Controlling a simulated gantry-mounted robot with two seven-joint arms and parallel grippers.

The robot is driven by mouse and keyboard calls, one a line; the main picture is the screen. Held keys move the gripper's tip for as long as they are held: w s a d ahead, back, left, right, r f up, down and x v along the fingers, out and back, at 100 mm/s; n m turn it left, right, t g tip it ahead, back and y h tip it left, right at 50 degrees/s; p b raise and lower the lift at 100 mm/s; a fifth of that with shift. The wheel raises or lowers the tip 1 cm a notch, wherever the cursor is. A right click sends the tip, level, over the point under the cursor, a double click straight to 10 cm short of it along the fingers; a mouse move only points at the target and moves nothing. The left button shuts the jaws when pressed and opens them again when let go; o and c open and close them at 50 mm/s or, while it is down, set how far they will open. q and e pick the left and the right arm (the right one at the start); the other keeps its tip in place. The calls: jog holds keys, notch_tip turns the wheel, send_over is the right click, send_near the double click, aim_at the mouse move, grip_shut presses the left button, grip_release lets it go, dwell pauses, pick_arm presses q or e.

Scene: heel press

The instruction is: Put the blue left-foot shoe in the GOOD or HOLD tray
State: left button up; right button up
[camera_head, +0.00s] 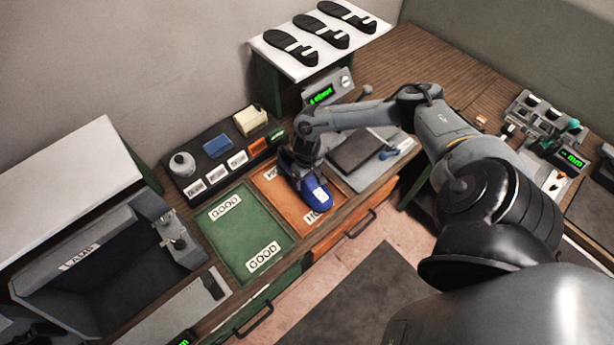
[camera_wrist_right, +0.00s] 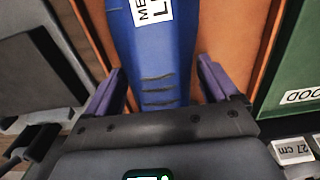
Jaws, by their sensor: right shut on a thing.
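The blue shoe (camera_head: 318,196) is over the orange HOLD tray (camera_head: 281,206) in the head view; I cannot tell whether it touches the tray floor. My right gripper (camera_head: 303,176) is shut on it from above. In the right wrist view the blue shoe (camera_wrist_right: 155,60) lies between the purple fingers of my right gripper (camera_wrist_right: 160,82), with a white label partly readable as "L". The green GOOD tray (camera_head: 240,235) is just left of the HOLD tray and looks empty. My left gripper is not in view.
A rack with a bottle, a blue block and size cards (camera_head: 225,160) stands behind the trays. A grey box (camera_head: 110,265) is at the left. A white shelf (camera_head: 272,57) with black soles is at the back. A dark plate (camera_head: 357,150) lies right of the HOLD tray.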

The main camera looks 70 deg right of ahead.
jog(key=shift+f, duration=0.1)
jog(key=o, duration=1.1)
jog(key=shift+o, duration=0.7)
